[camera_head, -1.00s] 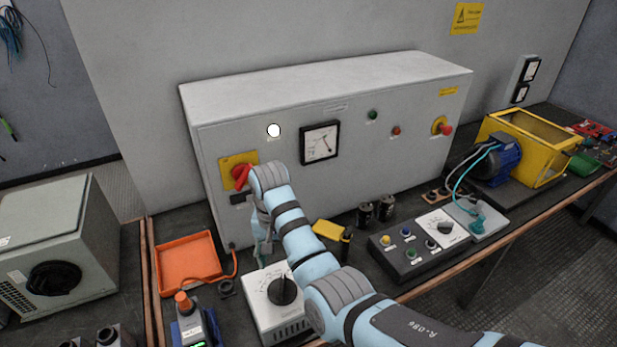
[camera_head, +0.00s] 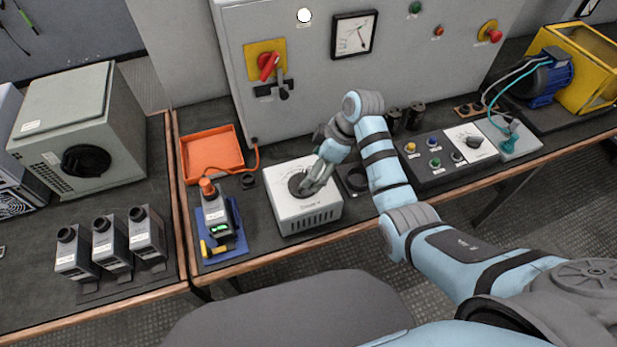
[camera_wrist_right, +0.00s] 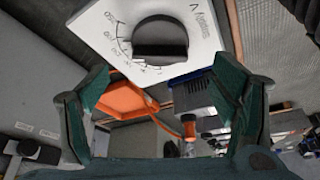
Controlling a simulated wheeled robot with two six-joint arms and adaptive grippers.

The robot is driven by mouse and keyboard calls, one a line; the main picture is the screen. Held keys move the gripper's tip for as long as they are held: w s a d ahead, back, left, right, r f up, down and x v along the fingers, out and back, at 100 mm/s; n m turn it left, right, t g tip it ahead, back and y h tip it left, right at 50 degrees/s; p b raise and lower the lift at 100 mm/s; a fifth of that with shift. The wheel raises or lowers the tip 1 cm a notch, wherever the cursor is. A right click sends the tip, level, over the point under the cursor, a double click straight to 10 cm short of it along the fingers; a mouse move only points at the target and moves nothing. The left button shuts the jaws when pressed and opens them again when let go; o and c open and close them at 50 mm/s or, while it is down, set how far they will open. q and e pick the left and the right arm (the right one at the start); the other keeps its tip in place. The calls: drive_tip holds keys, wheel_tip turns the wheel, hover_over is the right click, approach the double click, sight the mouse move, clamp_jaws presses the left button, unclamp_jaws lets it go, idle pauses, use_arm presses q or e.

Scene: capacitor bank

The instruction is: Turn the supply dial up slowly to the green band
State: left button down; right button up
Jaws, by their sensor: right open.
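The supply box (camera_head: 311,214) is a white box on the bench with a round black dial (camera_head: 296,184) on its top. In the right wrist view the dial (camera_wrist_right: 160,42) shows a broad dark grip bar, with a printed scale beside it. My right gripper (camera_head: 312,186) is over the dial, partly covering it in the head view. In the wrist view its green fingers (camera_wrist_right: 162,72) are spread wide with nothing between them, and the dial lies beyond the tips. I cannot make out a green band. My left gripper is not in view.
A grey cabinet (camera_head: 300,75) behind holds a square meter (camera_head: 353,36), a lit white lamp (camera_head: 304,15) and a red switch (camera_head: 268,67). An orange tray (camera_head: 212,153) and a handheld device (camera_head: 217,214) stand left of the box. A button panel (camera_head: 436,156) stands to the right.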

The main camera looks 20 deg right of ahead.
drive_tip(key=b+x, duration=0.1)
drive_tip(key=x, duration=0.4)
drive_tip(key=shift+a+f, duration=0.15)
drive_tip(key=shift+f, duration=0.2)
drive_tip(key=shift+c, duration=0.4)
drive_tip(key=c, duration=1.1)
drive_tip(key=m+p, duration=0.1)
drive_tip(key=p, duration=0.1)
drive_tip(key=r+p, duration=0.1)
drive_tip(key=p, duration=0.1)
drive_tip(key=shift+s+m, duration=0.2)
drive_tip(key=shift+m, duration=0.2)
drive_tip(key=shift+w+f+m+t+p, duration=0.1)
drive_tip(key=shift+f+m+t+p, duration=0.1)
drive_tip(key=shift+m+t+p, duration=0.15)
drive_tip(key=shift+w+f+h, duration=0.1)
drive_tip(key=shift+f+h, duration=0.1)
drive_tip(key=shift+h, duration=0.1)
drive_tip(key=o, duration=1.2)
